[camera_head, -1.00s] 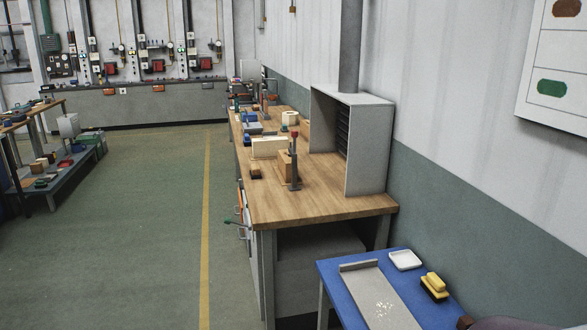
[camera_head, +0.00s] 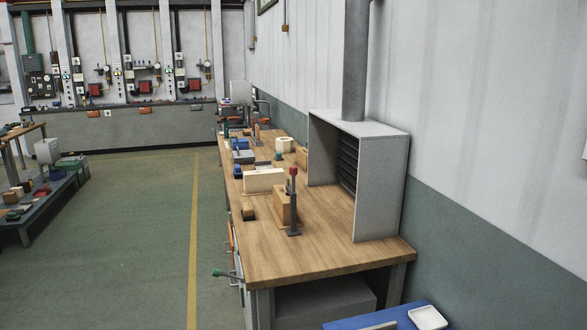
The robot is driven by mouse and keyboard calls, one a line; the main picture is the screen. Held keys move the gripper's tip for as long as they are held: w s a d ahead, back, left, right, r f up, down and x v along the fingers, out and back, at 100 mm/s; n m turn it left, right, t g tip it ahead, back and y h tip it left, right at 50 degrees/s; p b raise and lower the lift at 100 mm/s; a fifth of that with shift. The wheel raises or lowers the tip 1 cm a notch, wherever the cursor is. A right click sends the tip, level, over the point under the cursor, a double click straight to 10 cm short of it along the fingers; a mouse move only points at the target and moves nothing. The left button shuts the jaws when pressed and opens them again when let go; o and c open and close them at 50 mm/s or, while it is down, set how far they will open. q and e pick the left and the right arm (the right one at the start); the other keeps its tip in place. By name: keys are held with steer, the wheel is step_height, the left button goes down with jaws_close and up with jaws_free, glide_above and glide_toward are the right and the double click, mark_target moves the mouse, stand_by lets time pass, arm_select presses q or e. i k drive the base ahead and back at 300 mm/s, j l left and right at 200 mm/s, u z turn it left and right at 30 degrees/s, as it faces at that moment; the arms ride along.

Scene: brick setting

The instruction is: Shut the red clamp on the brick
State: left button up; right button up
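The red clamp (camera_head: 293,188) stands on the wooden workbench (camera_head: 318,247). It has a dark grey upright post with a red top. A tan brick (camera_head: 280,202) stands just behind and left of the post. The clamp's handle looks upright; at this distance I cannot tell whether its jaw touches the brick. Neither of my grippers shows in the head view.
A grey open-fronted cabinet (camera_head: 382,190) with a flue stands at the bench's right. A blue table (camera_head: 375,318) is at the bottom right. Green floor (camera_head: 130,250) is clear on the left.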

mark_target(292, 170)
steer(key=i+j+z, duration=0.15)
steer(key=z, duration=1.05)
steer(key=i+j+z, duration=0.2)
steer(key=j+z, duration=0.2)
steer(key=j, duration=0.5)
steer(key=j+z, duration=0.35)
steer(key=j, duration=0.5)
steer(key=j+z, duration=0.4)
steer(key=j, duration=1.35)
steer(key=k+j, duration=0.15)
steer(key=j, duration=0.65)
